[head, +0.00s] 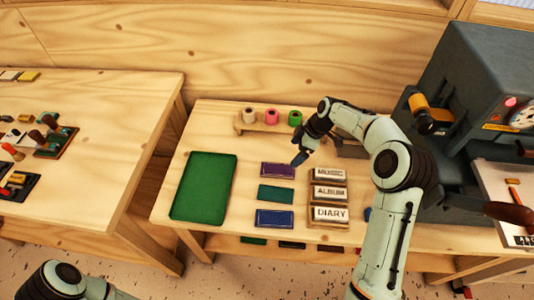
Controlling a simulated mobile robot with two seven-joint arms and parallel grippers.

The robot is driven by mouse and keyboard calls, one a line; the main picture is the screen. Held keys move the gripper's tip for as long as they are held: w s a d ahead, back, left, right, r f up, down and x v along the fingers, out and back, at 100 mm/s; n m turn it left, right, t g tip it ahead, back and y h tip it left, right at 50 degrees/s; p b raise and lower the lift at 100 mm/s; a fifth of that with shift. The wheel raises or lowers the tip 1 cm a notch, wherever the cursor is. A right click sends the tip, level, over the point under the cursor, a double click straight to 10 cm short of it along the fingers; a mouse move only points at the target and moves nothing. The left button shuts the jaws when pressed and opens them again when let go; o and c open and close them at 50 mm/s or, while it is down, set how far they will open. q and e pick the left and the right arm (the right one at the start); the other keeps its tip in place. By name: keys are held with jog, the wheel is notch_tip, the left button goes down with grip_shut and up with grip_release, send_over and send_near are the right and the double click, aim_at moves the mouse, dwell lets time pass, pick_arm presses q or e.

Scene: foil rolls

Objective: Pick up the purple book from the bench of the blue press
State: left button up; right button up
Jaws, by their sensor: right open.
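The purple book (278,170) lies flat on the wooden bench (180,235), at the top of a column of three books. A teal book (276,194) and a blue book (274,219) lie below it in the picture. My right gripper (299,160) is open, just to the right of the purple book's upper right corner. It points down, and its height above the bench is hard to tell. The press (475,75) at the right looks dark grey. My left arm shows only at the bottom left edge, and its gripper is out of view.
A green mat (204,187) lies left of the books. Blocks reading MUSIC, ALBUM and DIARY (330,214) stand to their right. A rack with white, pink and green foil rolls (271,117) stands behind. A second table (110,110) holds several tools at left.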

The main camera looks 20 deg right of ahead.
send_over(279, 169)
jog(key=s+d, duration=0.2)
notch_tip(279, 169, down, 7)
jog(key=shift+r, duration=0.1)
jog(key=x, duration=0.2)
jog(key=p+x, duration=0.1)
jog(key=x, duration=0.2)
jog(key=shift+w+f, duration=0.35)
pick_arm(q)
jog(key=shift+w+r, duration=0.75)
jog(key=shift+r, duration=0.15)
pick_arm(e)
jog(key=shift+s, duration=0.1)
jog(key=c, duration=1.2)
